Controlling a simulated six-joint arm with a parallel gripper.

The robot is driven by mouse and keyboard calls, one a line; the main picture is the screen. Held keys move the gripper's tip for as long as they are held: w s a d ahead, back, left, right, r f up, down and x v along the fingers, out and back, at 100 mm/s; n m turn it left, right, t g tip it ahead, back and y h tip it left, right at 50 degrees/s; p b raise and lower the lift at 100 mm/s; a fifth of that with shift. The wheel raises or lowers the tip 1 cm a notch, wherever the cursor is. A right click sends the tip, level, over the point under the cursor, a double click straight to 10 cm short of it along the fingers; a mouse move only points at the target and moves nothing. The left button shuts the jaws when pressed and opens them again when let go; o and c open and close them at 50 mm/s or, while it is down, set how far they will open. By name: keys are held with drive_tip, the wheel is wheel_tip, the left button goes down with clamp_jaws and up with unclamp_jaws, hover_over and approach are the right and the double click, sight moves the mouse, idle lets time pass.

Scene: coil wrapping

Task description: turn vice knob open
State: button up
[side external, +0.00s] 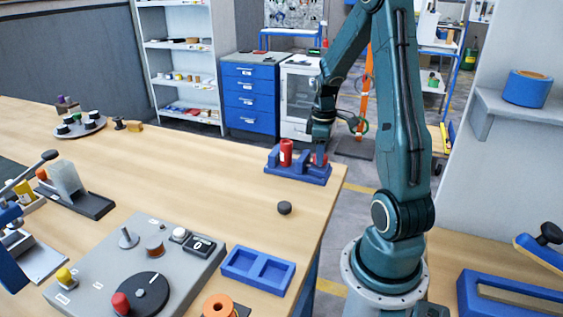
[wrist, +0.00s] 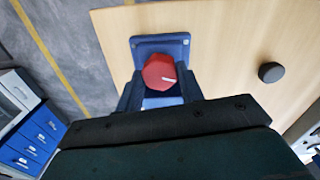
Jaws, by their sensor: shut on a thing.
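A red knob (wrist: 158,71) with a white mark on its face sits between the two fingers of my gripper (wrist: 160,92) in the wrist view. The fingers are shut on the knob's sides. Below it is a blue base (wrist: 178,40). In the side external view, the blue base (side external: 283,172) stands near the table's far right corner. My gripper (side external: 320,152) reaches down over its right end, and a bit of the red knob (side external: 320,159) shows there. An upright red cylinder (side external: 286,153) stands on the base to the left of my gripper.
A small black puck (side external: 284,208) lies alone in front of the base; the wrist view also shows it (wrist: 271,73). A blue two-pocket tray (side external: 257,284), an orange spool (side external: 219,306) and a grey panel (side external: 95,265) with a dial are nearer. The wood around the puck is clear.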

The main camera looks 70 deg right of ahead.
drive_tip(key=n, duration=0.3)
drive_tip(key=shift+n, duration=0.4)
idle(0.3)
drive_tip(key=o, duration=1)
wheel_tip(320, 180, up, 14)
drive_tip(key=shift+s+a+f, duration=0.1)
drive_tip(key=shift+a, duration=0.05)
idle(0.3)
